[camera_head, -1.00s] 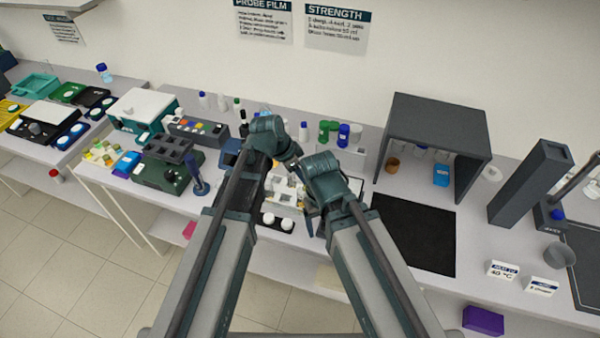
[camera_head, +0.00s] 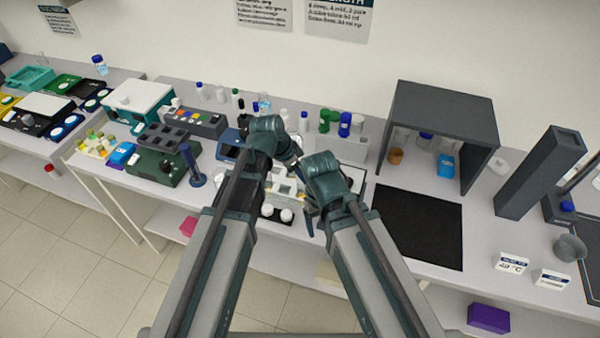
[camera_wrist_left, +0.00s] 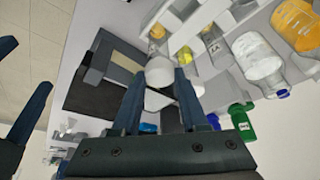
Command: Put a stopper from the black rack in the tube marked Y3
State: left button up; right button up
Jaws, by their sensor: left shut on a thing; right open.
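My left gripper (camera_wrist_left: 160,95) is shut on a white rounded piece (camera_wrist_left: 160,72), which looks like a stopper. In the left wrist view a small clear tube (camera_wrist_left: 157,36) stands just beyond this piece; whether they touch, I cannot tell. Another clear tube (camera_wrist_left: 212,46) has a mark too small to read surely. In the head view my left gripper (camera_head: 294,166) hangs over the white tube holder (camera_head: 284,187). A low black rack (camera_head: 277,219) with two white stoppers (camera_head: 286,215) lies in front. My right gripper (camera_head: 309,212) is open, right of the rack; its fingers show in the wrist view.
Bottles with green and blue caps (camera_head: 345,122) stand behind the grippers. A dark open-fronted box (camera_head: 445,105) and a black mat (camera_head: 418,228) are to the right. A dark green block rack (camera_head: 160,165) and a blue post (camera_head: 192,165) stand left.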

pick_arm(q)
jog(key=shift+f+b, duration=0.3)
jog(key=shift+b, duration=0.05)
dwell(0.4)
jog(key=o, duration=1.2)
jog(key=shift+r, duration=0.1)
jog(key=p+v, duration=1.3)
jog(key=shift+r, duration=0.35)
jog(key=shift+s+a, duration=0.1)
jog(key=shift+a, duration=0.05)
jog(key=s+f+n+g+y+b, duration=0.2)
jog(key=s+f+n+y+b, duration=0.3)
jog(key=s+f+b, duration=0.9)
notch_tip(320, 180, down, 4)
jog(key=n+b, duration=0.2)
jog(key=n, duration=0.1)
jog(key=shift+a+r+n, duration=0.25)
jog(key=shift+a+n, duration=0.15)
